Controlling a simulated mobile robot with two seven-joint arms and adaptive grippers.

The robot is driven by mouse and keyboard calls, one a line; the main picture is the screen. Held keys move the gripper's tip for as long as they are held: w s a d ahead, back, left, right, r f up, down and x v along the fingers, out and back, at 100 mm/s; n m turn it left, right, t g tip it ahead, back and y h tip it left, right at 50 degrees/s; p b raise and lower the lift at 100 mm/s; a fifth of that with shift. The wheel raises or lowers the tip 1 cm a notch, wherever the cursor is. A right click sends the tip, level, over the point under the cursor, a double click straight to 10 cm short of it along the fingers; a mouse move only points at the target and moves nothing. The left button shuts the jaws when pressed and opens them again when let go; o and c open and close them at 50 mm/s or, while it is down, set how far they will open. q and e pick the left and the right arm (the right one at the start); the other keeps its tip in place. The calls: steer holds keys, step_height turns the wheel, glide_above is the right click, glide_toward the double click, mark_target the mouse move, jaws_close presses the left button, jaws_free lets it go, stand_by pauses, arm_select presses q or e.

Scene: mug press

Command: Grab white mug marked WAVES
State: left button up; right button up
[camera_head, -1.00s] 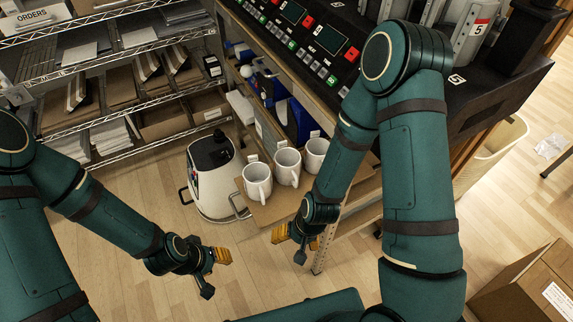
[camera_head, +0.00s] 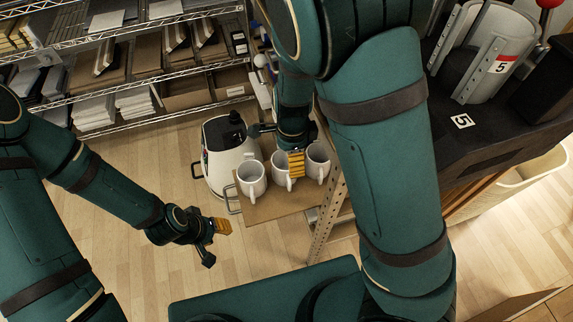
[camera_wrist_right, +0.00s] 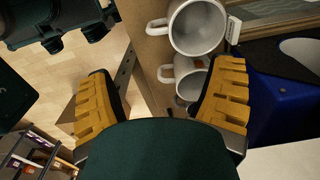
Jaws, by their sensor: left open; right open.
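Three white mugs stand in a row on a brown shelf board (camera_head: 262,210): a left mug (camera_head: 250,180), a middle mug (camera_head: 279,172) and a right mug (camera_head: 318,153). No WAVES marking is legible on any. My right gripper (camera_head: 279,148) is open and empty over the row, its yellow finger covering part of the middle mug. In the right wrist view, two mugs, a nearer one (camera_wrist_right: 197,28) and a farther one (camera_wrist_right: 184,76), lie beyond the open fingers (camera_wrist_right: 160,103). My left gripper (camera_head: 214,243) is open and empty, left of and below the board, over the floor.
A white rounded machine (camera_head: 220,160) stands left of the mugs. Wire shelves (camera_head: 130,90) with paper stacks fill the back left. The rack's perforated post (camera_head: 326,215) is right of the board. A blue bin (camera_wrist_right: 290,100) shows beside the mugs. Floor is clear at left.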

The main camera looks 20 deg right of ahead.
mark_target(289, 178)
step_height(289, 178, down, 8)
steer(key=b, duration=0.3)
steer(key=shift+f, duration=0.2)
steer(key=f+b, duration=0.2)
steer(key=f, duration=0.1)
steer(key=f+b, duration=0.1)
steer(key=f, duration=0.1)
steer(key=shift+a+f, duration=0.15)
steer(key=shift+a, duration=0.15)
steer(key=shift+c, duration=0.6)
jaws_close()
